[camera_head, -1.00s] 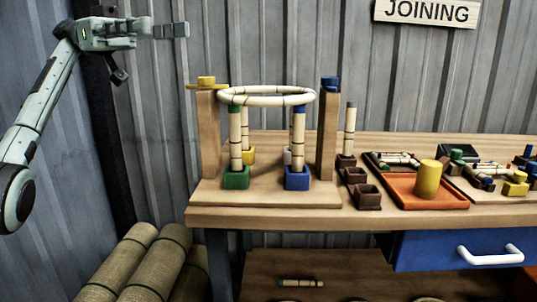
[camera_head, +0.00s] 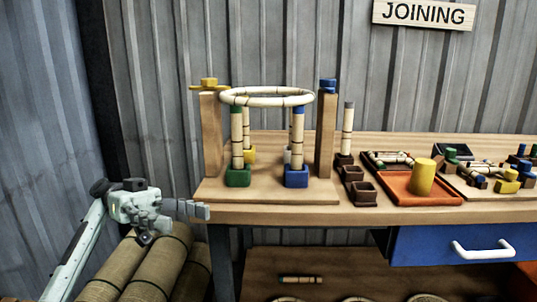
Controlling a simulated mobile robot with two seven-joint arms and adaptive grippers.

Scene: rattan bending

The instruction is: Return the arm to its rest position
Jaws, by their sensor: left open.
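My left arm comes in from the lower left. Its gripper (camera_head: 190,209) is open and empty, beside the left front edge of the workbench (camera_head: 270,213) and above the rolled bundles. It appears apart from the bench. My right gripper is not in view. On the bench a rattan ring (camera_head: 267,97) rests on upright rattan posts set in coloured blocks, between two wooden uprights. The front blocks are green (camera_head: 237,177) and blue (camera_head: 296,177).
Rattan rolls (camera_head: 150,265) lie on the floor at lower left, under my left arm. An orange tray (camera_head: 420,192) with a yellow cylinder (camera_head: 423,176), brown cups (camera_head: 364,193) and small parts stand on the right. A blue drawer (camera_head: 430,246) is below. The wall space at upper left is clear.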

